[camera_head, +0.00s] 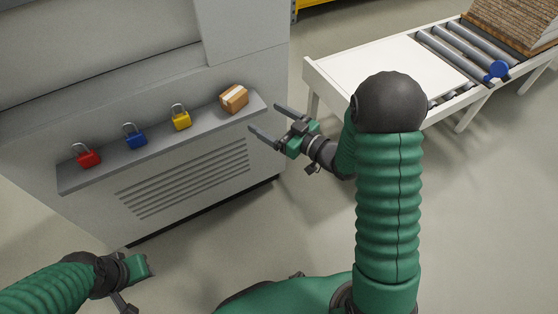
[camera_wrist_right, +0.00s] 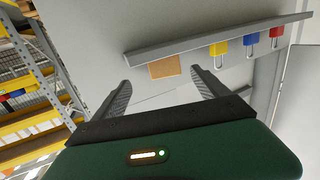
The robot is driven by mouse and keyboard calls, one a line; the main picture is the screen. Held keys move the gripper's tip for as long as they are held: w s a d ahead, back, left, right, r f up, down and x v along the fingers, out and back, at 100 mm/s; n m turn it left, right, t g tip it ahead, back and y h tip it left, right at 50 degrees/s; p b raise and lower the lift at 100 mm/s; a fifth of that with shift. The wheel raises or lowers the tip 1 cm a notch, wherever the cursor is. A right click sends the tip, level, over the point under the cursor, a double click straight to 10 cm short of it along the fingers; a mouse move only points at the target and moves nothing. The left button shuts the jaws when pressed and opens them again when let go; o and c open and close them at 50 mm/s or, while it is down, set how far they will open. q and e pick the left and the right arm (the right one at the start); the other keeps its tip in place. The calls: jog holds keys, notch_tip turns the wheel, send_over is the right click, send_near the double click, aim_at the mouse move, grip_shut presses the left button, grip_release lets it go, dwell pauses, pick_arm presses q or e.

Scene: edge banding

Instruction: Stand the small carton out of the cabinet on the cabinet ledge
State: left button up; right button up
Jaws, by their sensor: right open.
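The small carton (camera_head: 234,98) is a brown box with a pale strip of tape. It rests on the right end of the grey cabinet ledge (camera_head: 160,142), in front of the cabinet. My right gripper (camera_head: 264,120) is open and empty, in front of the ledge and a short way from the carton. In the right wrist view the carton (camera_wrist_right: 165,67) shows beyond and between the two spread fingers (camera_wrist_right: 160,90), apart from them. My left gripper (camera_head: 138,286) is low at the bottom left, far from the carton; its fingers are not clearly shown.
A red padlock (camera_head: 88,158), a blue padlock (camera_head: 136,139) and a yellow padlock (camera_head: 181,121) stand on the ledge left of the carton. A white table (camera_head: 385,72) with a roller conveyor (camera_head: 455,55) is at the upper right. The floor between is clear.

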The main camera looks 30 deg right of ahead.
jog(key=s+f+m+g+h, duration=0.3)
jog(key=f+g+h, duration=0.2)
jog(key=h, duration=0.1)
jog(key=s+a+f+g, duration=0.1)
jog(key=s+g, duration=0.1)
jog(key=s, duration=0.4)
jog(key=s+a+f+m+g, duration=0.1)
jog(key=s+a+g, duration=0.1)
jog(key=s, duration=0.4)
jog(key=s+a+f+g, duration=0.2)
jog(key=s+g, duration=0.2)
jog(key=s, duration=0.2)
jog(key=shift+s+m+h, duration=0.15)
jog(key=shift+m+h, duration=0.15)
jog(key=shift+h, duration=0.1)
jog(key=shift+f, duration=0.1)
jog(key=shift+c, duration=0.4)
